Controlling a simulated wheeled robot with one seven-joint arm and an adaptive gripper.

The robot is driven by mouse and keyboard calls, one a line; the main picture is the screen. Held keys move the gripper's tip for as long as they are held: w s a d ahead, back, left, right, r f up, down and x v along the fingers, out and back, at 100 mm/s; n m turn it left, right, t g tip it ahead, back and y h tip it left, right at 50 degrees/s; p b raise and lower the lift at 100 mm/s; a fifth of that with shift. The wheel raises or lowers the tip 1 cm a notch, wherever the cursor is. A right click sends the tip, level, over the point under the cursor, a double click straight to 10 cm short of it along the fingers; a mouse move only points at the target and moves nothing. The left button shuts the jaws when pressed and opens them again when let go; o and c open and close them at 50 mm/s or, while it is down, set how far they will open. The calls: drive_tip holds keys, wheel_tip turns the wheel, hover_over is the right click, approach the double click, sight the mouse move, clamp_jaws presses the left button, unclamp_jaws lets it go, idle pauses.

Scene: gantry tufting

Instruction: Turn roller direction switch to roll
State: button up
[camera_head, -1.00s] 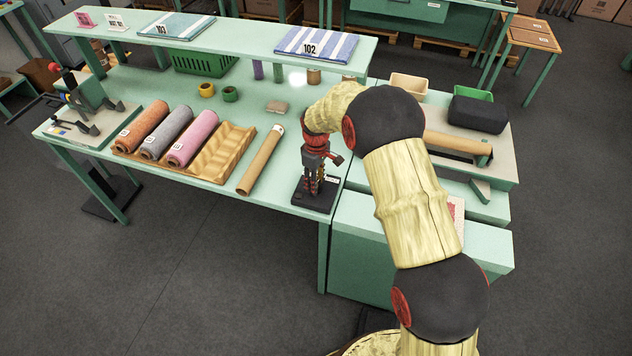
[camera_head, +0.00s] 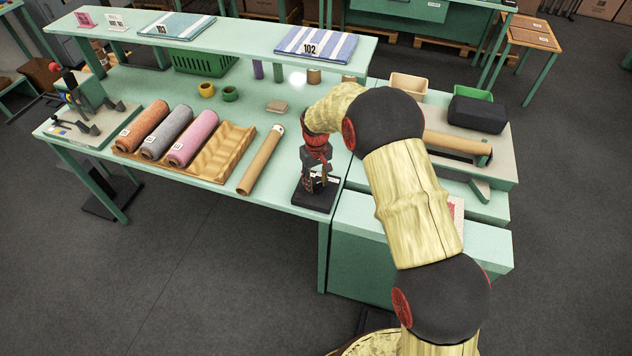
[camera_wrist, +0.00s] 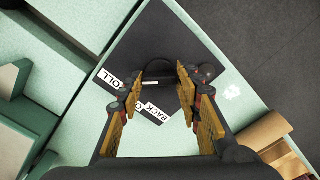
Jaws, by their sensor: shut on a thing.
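The roller direction switch box is a black box (camera_head: 313,202) at the front right corner of the green bench. In the wrist view its dark top (camera_wrist: 165,35) bears white labels reading ROLL (camera_wrist: 112,78) and BACK (camera_wrist: 153,110). My gripper (camera_head: 318,178) points down over the box. In the wrist view my gripper (camera_wrist: 158,92) has its gold-padded fingers either side of a dark switch handle, shut on it. The handle is mostly hidden and hard to tell from the dark box, so its exact pointing direction cannot be told.
A cardboard tube (camera_head: 261,160) lies left of the box, beside a wavy tan tray (camera_head: 225,150) and rolled carpets (camera_head: 192,138). A machine with a brown roller (camera_head: 460,143) stands to the right. Above the bench's back runs a shelf (camera_head: 245,33).

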sight(316, 183)
idle(0.3)
drive_tip(key=o, duration=1.1)
drive_tip(key=shift+o, duration=0.3)
wheel_tip(316, 183, up, 12)
